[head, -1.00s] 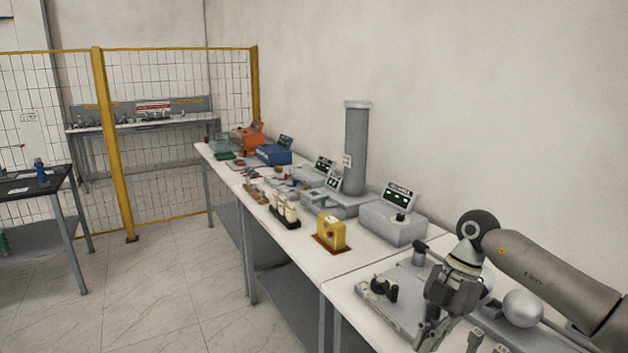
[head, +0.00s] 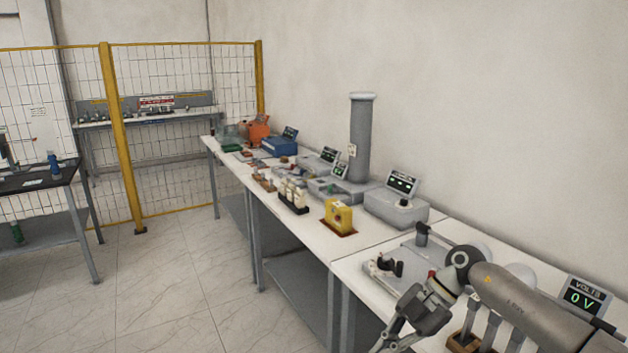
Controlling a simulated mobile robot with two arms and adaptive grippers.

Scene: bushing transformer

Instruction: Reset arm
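My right gripper (head: 398,343) is at the lower right, at the end of my grey arm, which comes in from the right. It points down and left over the front edge of the nearest white table (head: 358,276). Its fingers look spread with nothing between them, though the tips are close to the bottom edge of the picture. My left gripper is not in view.
Below my arm stand a wooden-based fixture (head: 462,341) and a VOLTS display reading 0 V (head: 583,298). A yellow device (head: 338,216), a grey meter box (head: 396,208) and a tall grey column (head: 361,140) stand farther back. The floor (head: 170,290) at left is clear.

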